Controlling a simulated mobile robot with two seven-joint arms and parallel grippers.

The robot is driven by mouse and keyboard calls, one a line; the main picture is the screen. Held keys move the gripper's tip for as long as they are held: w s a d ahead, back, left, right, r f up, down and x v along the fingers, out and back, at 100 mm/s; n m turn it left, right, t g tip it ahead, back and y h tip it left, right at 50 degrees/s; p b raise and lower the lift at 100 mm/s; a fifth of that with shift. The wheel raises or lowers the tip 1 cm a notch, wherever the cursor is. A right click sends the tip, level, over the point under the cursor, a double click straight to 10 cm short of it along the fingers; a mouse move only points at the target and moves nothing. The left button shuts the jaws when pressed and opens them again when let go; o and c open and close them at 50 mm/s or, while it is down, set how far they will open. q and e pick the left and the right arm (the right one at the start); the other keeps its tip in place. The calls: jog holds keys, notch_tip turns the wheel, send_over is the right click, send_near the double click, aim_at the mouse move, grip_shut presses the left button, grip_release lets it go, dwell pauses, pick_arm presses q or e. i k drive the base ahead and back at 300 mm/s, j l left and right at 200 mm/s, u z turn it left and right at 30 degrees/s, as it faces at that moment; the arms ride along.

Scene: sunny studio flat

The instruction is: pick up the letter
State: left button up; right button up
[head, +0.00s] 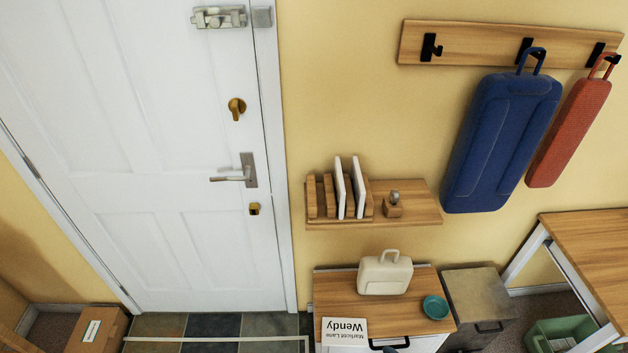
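A white letter (344,330) with "Wendy" and a smaller address line printed on it lies at the front left of the wooden-topped cabinet (420,290). Its print is upside down in the head view, and its lower part meets the picture's bottom edge. Two thin white upright pieces (341,190), which may also be letters, stand in a wooden slotted rack (328,195) on the wall shelf (420,205).
A cream bag (385,273) and a teal bowl (436,307) stand on the cabinet. A white door (150,150) is at left, a box (97,329) at lower left. Blue (500,140) and red (568,130) bags hang at right. A table (585,255) and green crate (560,332) are at lower right.

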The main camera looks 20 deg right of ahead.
aim_at(336, 332)
jog(key=z, duration=0.8)
